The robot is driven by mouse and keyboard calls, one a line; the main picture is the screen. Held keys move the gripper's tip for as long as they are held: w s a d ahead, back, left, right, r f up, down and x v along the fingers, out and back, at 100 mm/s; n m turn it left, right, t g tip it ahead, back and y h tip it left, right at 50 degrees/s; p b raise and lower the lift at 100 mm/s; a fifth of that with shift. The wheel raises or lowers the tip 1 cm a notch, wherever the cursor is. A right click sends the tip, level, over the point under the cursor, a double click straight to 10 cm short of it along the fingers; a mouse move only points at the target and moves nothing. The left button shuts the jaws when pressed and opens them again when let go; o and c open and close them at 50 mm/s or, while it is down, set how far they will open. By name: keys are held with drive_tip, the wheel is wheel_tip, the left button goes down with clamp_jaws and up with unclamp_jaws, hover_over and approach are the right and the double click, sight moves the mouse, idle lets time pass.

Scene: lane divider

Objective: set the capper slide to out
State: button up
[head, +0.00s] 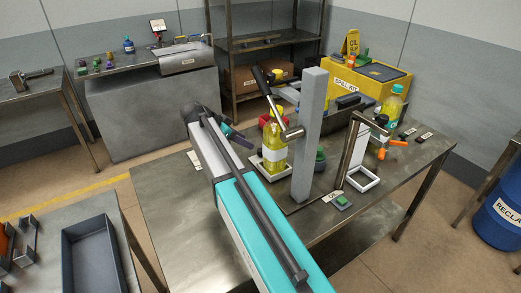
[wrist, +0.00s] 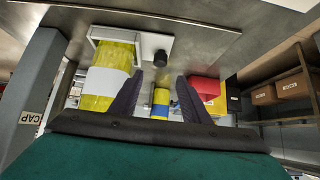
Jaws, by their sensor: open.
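The capper is a grey column (head: 309,135) on the steel table; its CAP label (wrist: 31,117) shows in the wrist view. A lever (head: 276,104) with a black grip is beside it. What looks like the slide is a white square tray (head: 259,166) around a yellow bottle (head: 273,152). In the wrist view the tray (wrist: 92,40) has a white plate with a dark knob (wrist: 160,58). My gripper (head: 235,135) is left of the bottle, open and empty. In the wrist view the knob is between and beyond its fingertips (wrist: 160,77), apparently untouched.
A second station at right has a white frame (head: 363,179), a yellow bottle (head: 391,107) and an orange handle (head: 397,143). A green button (head: 342,202) is at the table's front. A yellow spill kit (head: 350,85) stands behind.

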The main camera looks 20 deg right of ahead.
sight(260, 149)
drive_tip(key=p+x, duration=0.3)
drive_tip(key=x, duration=0.8)
drive_tip(key=shift+d+f, duration=0.15)
drive_tip(key=shift+d, duration=0.05)
clamp_jaws()
drive_tip(key=shift+d, duration=0.1)
